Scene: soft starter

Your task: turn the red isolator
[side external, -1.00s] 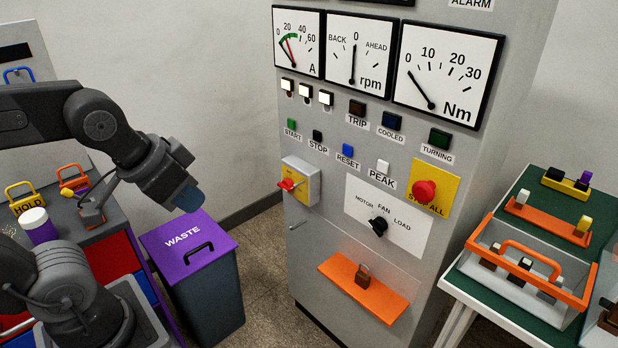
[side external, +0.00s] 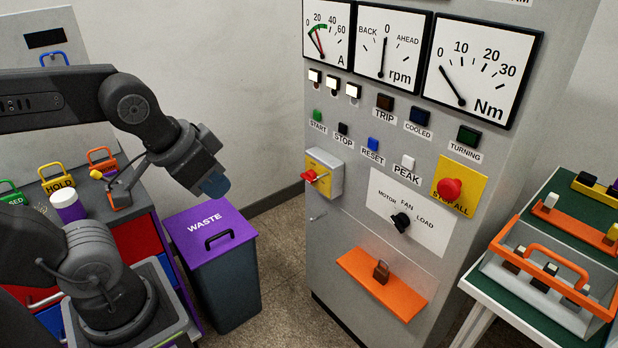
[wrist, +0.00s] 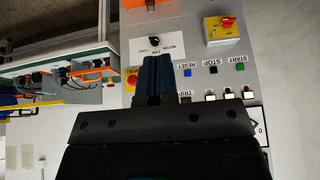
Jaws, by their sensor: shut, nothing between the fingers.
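The red isolator (side external: 314,177) is a small red handle on a yellow plate, on a grey box at the left of the cabinet front. It also shows in the wrist view (wrist: 228,22), upside down at the upper right. My gripper (side external: 214,186) is left of the isolator in the side view, above the waste bin, apart from it. Its dark blue fingers (wrist: 155,78) are together and empty in the wrist view, pointing toward the cabinet panel.
The grey cabinet (side external: 330,240) carries gauges, buttons, a red stop knob (side external: 449,188), a black selector (side external: 400,222) and an orange shelf (side external: 355,272). The purple-lidded waste bin (side external: 232,280) stands beside it. A green-topped table (side external: 540,200) with a grey tote is at right.

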